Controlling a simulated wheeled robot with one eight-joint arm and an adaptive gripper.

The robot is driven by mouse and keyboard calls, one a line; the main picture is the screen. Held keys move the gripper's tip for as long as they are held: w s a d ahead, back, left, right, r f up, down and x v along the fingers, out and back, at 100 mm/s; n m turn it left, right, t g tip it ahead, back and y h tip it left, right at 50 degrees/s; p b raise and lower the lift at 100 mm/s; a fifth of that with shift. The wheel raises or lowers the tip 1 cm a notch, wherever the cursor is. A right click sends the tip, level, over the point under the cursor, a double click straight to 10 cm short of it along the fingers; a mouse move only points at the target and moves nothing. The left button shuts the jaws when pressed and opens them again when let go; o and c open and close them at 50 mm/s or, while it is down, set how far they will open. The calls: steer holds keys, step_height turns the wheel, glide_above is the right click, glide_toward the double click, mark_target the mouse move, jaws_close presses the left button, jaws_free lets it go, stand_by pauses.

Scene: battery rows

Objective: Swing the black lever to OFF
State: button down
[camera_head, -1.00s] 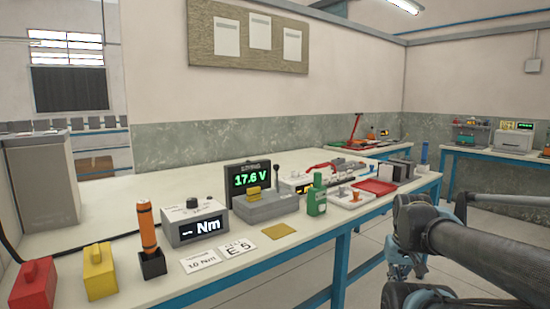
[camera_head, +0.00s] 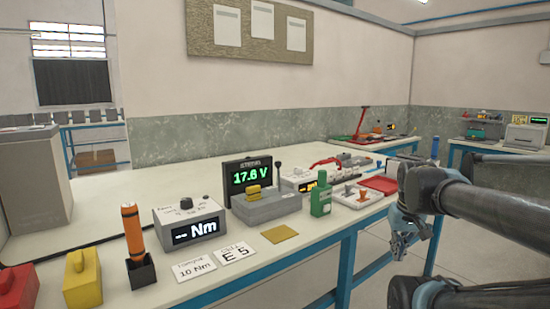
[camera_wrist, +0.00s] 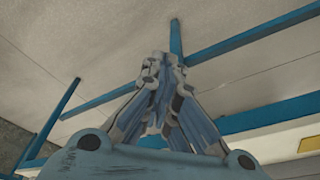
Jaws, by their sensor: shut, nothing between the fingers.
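The black lever (camera_head: 278,166) stands up at the back right corner of a grey box (camera_head: 270,208) with a yellow block (camera_head: 254,192) on it. Its OFF marking is too small to read. A black display (camera_head: 248,178) behind the box reads 17.6 V in green. My gripper (camera_head: 399,255) hangs off the right front side of the bench, well apart from the lever. In the wrist view my gripper (camera_wrist: 163,62) is shut and empty, with floor and blue bench legs beyond it. The lever is out of the wrist view.
A green bottle (camera_head: 320,199) stands right of the grey box. A meter reading Nm (camera_head: 190,222), an orange-topped tool in a black holder (camera_head: 138,265) and white cards (camera_head: 234,252) sit to the left. A red tray (camera_head: 380,184) lies near the bench's right end.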

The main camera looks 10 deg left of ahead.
steer(key=w+a+r+n, duration=0.2)
steer(key=w+a+r, duration=0.4)
steer(key=w+r, duration=0.25)
step_height(320, 180, up, 20)
steer(key=n+t+y, duration=0.1)
steer(key=n+y, duration=0.2)
steer(key=n, duration=0.2)
glide_above(269, 159)
steer(key=s+d, duration=0.4)
steer(key=shift+s+a+r, duration=0.15)
steer(key=shift+s, duration=0.05)
steer(key=x, duration=1)
steer(key=shift+s+d, duration=1.25)
steer(key=shift+s, duration=0.25)
